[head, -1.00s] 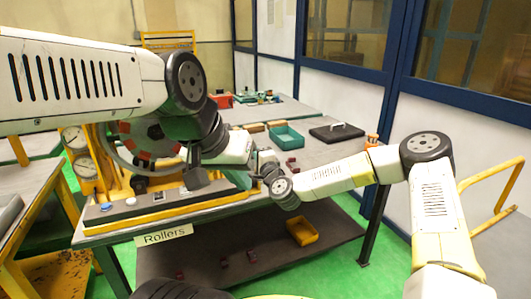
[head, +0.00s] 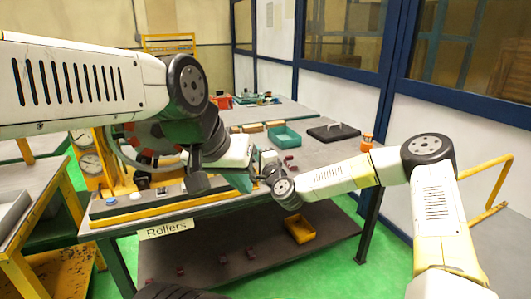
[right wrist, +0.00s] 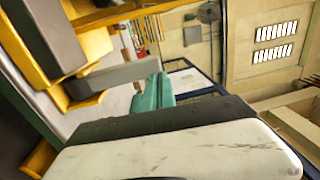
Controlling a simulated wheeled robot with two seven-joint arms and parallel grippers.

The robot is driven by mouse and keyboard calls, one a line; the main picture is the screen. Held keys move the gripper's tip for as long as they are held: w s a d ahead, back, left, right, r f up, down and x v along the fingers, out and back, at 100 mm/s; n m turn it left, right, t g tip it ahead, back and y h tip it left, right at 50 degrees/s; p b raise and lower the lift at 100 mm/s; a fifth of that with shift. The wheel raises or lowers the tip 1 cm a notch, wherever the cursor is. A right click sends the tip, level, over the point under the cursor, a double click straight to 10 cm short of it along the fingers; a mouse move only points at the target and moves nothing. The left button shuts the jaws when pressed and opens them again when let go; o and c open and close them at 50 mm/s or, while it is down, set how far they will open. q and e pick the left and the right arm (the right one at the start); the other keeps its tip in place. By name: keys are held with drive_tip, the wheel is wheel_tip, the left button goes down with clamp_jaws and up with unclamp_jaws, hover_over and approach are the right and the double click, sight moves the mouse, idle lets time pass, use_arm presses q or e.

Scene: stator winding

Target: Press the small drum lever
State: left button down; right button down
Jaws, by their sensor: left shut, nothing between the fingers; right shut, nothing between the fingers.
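The winding machine stands at the left in the head view, with a yellow frame, a round drum (head: 148,137) with red segments, and a control strip (head: 150,206) with small buttons along the table's front. I cannot make out the small drum lever; my left arm covers much of the drum.
A teal tray (head: 284,138), a black board (head: 334,132) and an orange item (head: 366,142) lie on the table to the right. A yellow bin (head: 300,229) is on the lower shelf. A teal block (right wrist: 153,95) stands beyond my gripper in the right wrist view.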

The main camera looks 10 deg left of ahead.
drive_tip(key=r+v, duration=0.1)
drive_tip(key=v, duration=0.9)
drive_tip(key=shift+s, duration=0.1)
